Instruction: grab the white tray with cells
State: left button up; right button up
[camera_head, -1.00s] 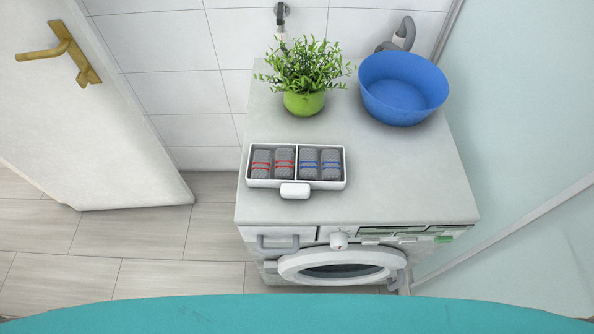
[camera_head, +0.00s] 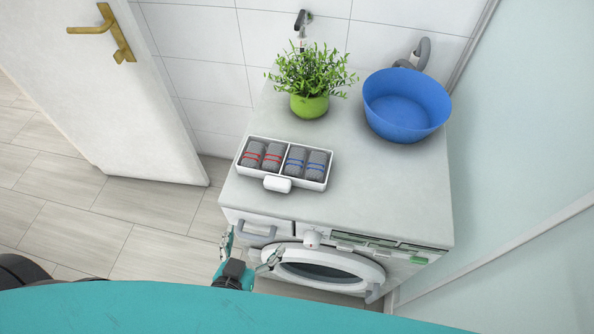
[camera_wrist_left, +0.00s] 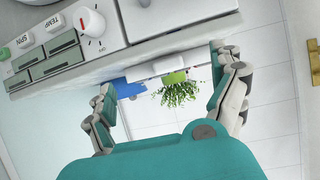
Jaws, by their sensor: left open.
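The white tray (camera_head: 307,184) has two cells and a rounded white tab on its front. It lies on the washing machine top near the front left edge, with grey rolled cloths in it, red-striped in the left cell and blue-striped in the right. My left gripper (camera_head: 248,253) is open and empty, in front of the washing machine and below its top, short of the tray. In the left wrist view its fingers (camera_wrist_left: 164,70) are spread, and white parts, probably the tray (camera_wrist_left: 170,66), show between them past the machine's edge. My right gripper is not in view.
The washing machine (camera_head: 390,200) has a round door and a drawer handle on its front. A green potted plant (camera_head: 310,104) and a blue bowl (camera_head: 405,105) stand behind the tray. A door (camera_head: 130,110) stands left; a glass panel (camera_head: 520,140) is right.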

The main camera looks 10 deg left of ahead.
pick_arm(q)
notch_tip(320, 180, up, 4)
jog(key=t+p, duration=0.1)
jog(key=p, duration=0.1)
send_near(276, 187)
jog(key=x, duration=0.5)
jog(key=shift+a+p, duration=0.25)
jog(key=shift+p, duration=0.1)
jog(key=shift+w+f, duration=0.15)
jog(key=shift+w, duration=0.25)
jog(key=shift+w+d, duration=0.1)
jog(key=shift+w, duration=0.2)
jog(key=p+x, duration=0.1)
jog(key=x, duration=0.2)
jog(key=shift+w+d+f+p, duration=0.15)
jog(key=shift+f+p, duration=0.1)
jog(key=shift+p, duration=0.05)
jog(key=shift+w+f, duration=0.25)
jog(key=shift+w, duration=0.2)
jog(key=shift+s, duration=0.1)
jog(key=shift+c, duration=1)
jog(key=c, duration=1.1)
jog(key=shift+c, duration=0.3)
jog(key=shift+r, duration=0.15)
